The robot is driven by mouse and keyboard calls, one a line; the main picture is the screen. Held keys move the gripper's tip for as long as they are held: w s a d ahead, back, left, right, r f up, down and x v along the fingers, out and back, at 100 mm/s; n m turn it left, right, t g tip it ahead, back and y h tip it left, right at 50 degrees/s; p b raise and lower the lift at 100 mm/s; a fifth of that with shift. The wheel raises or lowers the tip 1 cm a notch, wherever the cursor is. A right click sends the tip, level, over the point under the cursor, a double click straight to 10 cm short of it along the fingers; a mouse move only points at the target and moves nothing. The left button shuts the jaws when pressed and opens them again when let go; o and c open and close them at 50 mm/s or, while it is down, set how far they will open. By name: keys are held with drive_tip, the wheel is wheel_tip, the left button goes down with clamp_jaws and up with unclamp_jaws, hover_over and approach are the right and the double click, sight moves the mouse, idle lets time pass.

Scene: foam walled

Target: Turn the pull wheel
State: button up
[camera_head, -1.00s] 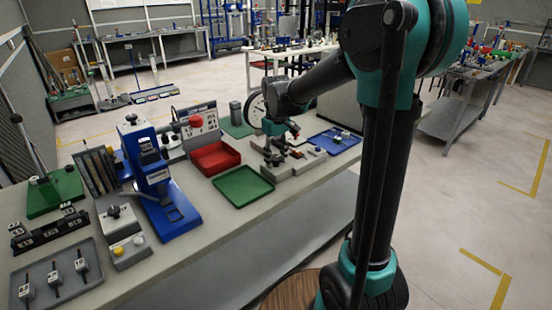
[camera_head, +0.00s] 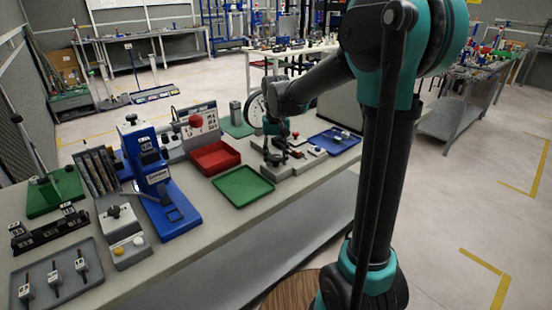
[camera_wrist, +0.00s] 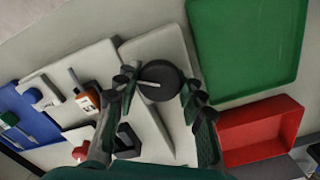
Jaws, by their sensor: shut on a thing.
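The pull wheel appears to be the round black disc (camera_wrist: 158,75) with a pale bar across its top in the wrist view. It sits on a light grey plate (camera_wrist: 150,50). My gripper (camera_wrist: 157,88) has one dark finger on each side of the disc, and the fingers are closed against its rim. In the head view, my gripper (camera_head: 275,150) is low over the fixture on the workbench, and it hides the wheel there.
A green tray (camera_head: 243,187) and a red bin (camera_head: 214,157) stand left of the fixture. A blue tray (camera_head: 335,140) with small parts lies to its right. A blue press (camera_head: 155,180) and a dial gauge (camera_head: 256,110) also stand on the bench (camera_head: 215,235).

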sight(276, 157)
drive_tip(key=m, duration=0.4)
drive_tip(key=shift+m, duration=2.6)
drive_tip(key=o, duration=1.2)
drive_tip(key=shift+r, duration=0.1)
wheel_tip(276, 157, up, 12)
drive_tip(key=shift+f, duration=0.1)
